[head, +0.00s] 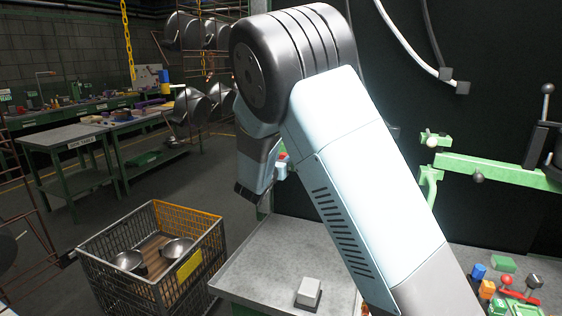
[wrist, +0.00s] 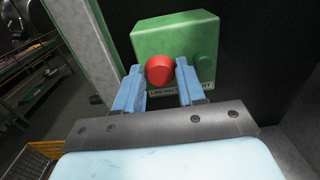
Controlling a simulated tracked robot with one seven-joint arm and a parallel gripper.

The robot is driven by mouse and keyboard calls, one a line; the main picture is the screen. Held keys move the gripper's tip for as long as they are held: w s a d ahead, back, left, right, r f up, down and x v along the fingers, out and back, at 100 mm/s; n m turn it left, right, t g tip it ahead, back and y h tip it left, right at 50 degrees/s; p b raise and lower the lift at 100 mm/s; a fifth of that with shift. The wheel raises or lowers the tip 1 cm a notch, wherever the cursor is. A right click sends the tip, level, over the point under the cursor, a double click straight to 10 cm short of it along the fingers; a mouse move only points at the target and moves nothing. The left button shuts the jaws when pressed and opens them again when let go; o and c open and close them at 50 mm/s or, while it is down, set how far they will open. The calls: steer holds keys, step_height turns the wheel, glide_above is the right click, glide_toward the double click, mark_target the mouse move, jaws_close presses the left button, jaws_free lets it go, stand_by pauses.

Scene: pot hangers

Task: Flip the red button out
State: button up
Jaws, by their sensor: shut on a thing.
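The red button (wrist: 159,69) is a round red knob on the front of a green box (wrist: 178,36), seen in the wrist view. My gripper (wrist: 164,78) has its two blue fingers on either side of the button, shut on it. A label strip sits on the box below the button, partly hidden by the fingers. In the head view a small red bit of the button (head: 283,156) shows beside my arm; the arm hides most of the box and the gripper there.
A grey metal table (head: 262,262) with a small white-topped block (head: 309,291) lies below. A wire crate (head: 150,262) with metal bowls stands at left. Green clamp arms (head: 490,169) and coloured knobs (head: 487,289) are at right. A dark panel rises behind.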

jaws_close()
steer(key=shift+v, duration=0.85)
steer(key=o, duration=0.7)
jaws_free()
steer(key=v, duration=1.3)
steer(key=shift+s+a+f, duration=0.1)
steer(key=shift+s+a, duration=0.05)
steer(key=shift+s, duration=0.25)
